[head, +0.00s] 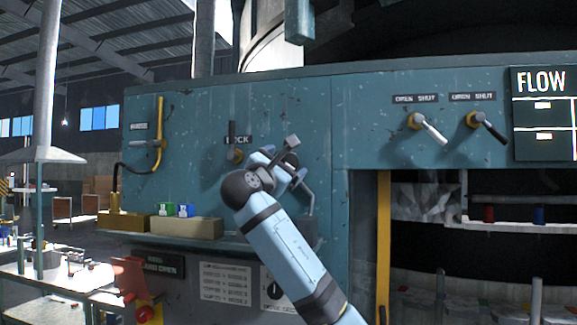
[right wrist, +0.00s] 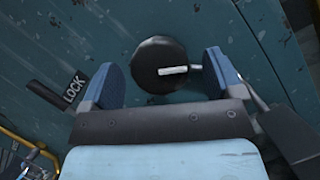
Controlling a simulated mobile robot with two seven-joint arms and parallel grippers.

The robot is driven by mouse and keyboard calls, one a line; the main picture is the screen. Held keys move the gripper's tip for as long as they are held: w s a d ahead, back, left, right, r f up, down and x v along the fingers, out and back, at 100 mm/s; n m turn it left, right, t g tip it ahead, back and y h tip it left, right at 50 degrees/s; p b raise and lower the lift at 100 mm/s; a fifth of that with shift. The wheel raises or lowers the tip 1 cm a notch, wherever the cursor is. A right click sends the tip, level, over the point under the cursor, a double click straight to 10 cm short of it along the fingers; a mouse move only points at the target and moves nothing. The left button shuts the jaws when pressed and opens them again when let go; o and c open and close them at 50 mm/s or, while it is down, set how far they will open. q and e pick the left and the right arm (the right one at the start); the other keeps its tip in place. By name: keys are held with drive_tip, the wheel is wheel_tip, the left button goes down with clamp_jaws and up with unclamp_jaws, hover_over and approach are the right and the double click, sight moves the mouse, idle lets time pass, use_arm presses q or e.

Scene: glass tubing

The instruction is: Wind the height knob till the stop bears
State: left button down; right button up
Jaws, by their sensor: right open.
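A round black knob (right wrist: 158,64) with a white bar on its face sits on the teal panel in the right wrist view. It carries no readable name there, so I cannot tell for certain that it is the height knob. My right gripper (right wrist: 164,80) is open, one finger at each side of the knob; I cannot tell whether they touch it. In the head view my right gripper (head: 287,166) is in front of the panel, right of the LOCK label (head: 238,139). No stop can be made out. My left gripper is not in view.
The teal panel (head: 345,115) also carries a brass-coloured lever (head: 159,130) at left and two angled handles (head: 430,127) (head: 488,127) at right, below OPEN SHUT labels. A shelf with a tan box (head: 188,228) runs below. A yellow post (head: 384,240) borders a dark opening.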

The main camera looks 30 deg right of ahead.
drive_tip(key=b+v, duration=0.2)
drive_tip(key=v, duration=0.9)
drive_tip(key=shift+b, duration=0.35)
drive_tip(key=shift+a, duration=0.15)
